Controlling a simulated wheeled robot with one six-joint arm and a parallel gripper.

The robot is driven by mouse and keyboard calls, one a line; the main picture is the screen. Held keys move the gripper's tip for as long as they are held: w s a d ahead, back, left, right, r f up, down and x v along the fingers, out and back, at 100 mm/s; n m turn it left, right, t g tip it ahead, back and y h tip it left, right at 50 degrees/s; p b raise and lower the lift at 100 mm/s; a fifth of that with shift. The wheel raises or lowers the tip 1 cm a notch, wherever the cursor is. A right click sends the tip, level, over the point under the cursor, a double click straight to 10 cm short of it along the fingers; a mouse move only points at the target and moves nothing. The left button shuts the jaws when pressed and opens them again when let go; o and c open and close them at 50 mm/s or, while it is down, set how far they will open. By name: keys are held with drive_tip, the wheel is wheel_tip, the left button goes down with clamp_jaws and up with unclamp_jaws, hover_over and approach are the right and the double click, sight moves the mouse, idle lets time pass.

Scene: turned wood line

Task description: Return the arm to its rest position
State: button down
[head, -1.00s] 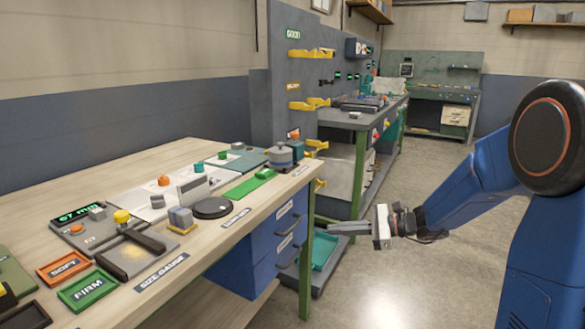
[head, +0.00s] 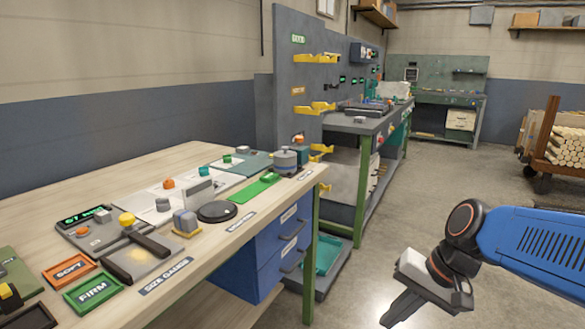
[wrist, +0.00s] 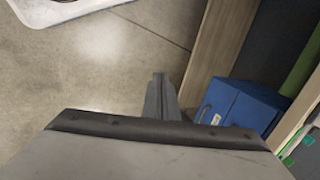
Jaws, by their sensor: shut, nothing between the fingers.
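My gripper (head: 398,312) is at the lower right of the head view, to the right of the workbench and over the open floor. Its fingers point down and to the left, are together and hold nothing. My blue arm (head: 535,245) reaches in from the right edge. In the wrist view the closed fingers (wrist: 160,98) stand out against the bare floor, beside the wooden bench edge. The gripper touches nothing that I can see.
The wooden workbench (head: 225,240) with trays and gauges fills the left. Its blue drawers (head: 268,262) also show in the wrist view (wrist: 238,106). A cart of turned wood (head: 565,145) stands at the right. The concrete floor (head: 440,195) between is clear.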

drive_tip(key=s+d+n+t+h, duration=0.3)
drive_tip(key=s+d, duration=0.3)
drive_tip(key=d, duration=0.2)
drive_tip(key=shift+s+d+r+n+h, duration=0.25)
drive_tip(key=shift+r+n+h, duration=0.1)
drive_tip(key=shift+n+h, duration=0.5)
